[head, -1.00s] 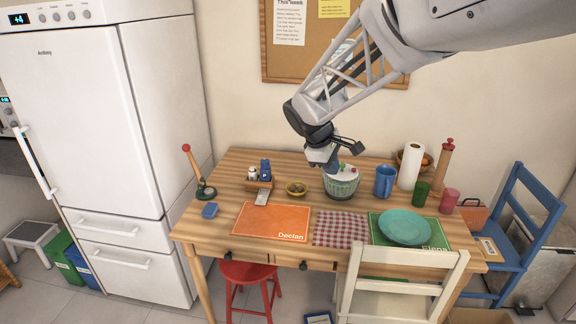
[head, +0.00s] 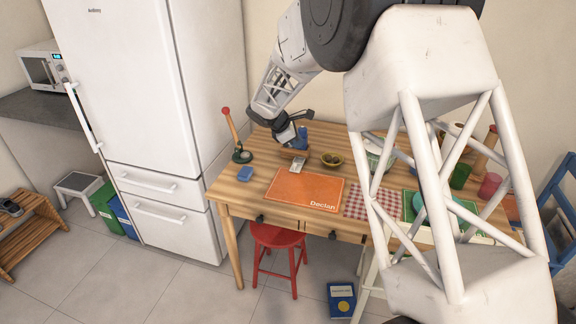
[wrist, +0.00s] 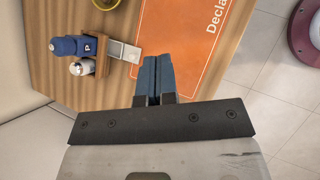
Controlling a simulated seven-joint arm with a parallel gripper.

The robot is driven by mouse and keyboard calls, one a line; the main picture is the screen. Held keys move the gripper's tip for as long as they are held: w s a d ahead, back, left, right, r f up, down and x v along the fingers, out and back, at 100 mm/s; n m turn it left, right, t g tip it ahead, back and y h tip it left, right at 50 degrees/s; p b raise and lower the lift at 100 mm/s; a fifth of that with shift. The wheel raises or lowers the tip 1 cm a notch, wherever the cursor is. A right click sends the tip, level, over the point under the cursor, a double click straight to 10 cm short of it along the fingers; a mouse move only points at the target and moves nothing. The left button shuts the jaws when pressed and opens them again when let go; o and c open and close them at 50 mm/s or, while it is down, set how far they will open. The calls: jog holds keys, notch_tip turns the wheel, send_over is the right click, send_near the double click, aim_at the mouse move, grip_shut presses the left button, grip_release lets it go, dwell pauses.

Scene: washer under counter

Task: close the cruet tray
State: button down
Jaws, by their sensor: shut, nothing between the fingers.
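The cruet tray is a small wooden caddy (wrist: 102,66) near the back of the table, holding a blue shaker marked P (wrist: 75,46) and a pale, metal-topped shaker (wrist: 82,67). A flat grey plate (wrist: 125,52) sticks out from its front side; it also shows in the head view (head: 298,164). My gripper (wrist: 157,61) is shut and empty, its blue-grey fingers pointing down beside the plate's outer end in the wrist view. I cannot tell their height or whether they touch. In the head view my gripper (head: 294,144) overlaps the caddy and partly hides it.
An orange mat (head: 306,188) lies in front of the caddy, and an olive bowl (head: 332,160) stands to its right. A blue block (head: 245,174) and a red-knobbed upright handle (head: 231,127) are to the left. A red stool (head: 278,238) stands at the table's front.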

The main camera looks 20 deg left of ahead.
jog(key=w+a+f+n+t, duration=0.1)
jog(key=a+f+n, duration=0.3)
jog(key=a+f, duration=0.7)
jog(key=w+a, duration=0.1)
jog(key=a, duration=0.2)
jog(key=shift+w+n+t, duration=0.3)
jog(key=shift+d, duration=0.1)
send_near(294, 168)
notch_tip(294, 168, down, 4)
jog(key=shift+f, duration=0.15)
jog(key=shift+w+d, duration=0.6)
jog(key=shift+w, duration=0.1)
jog(key=shift+w+d, duration=0.65)
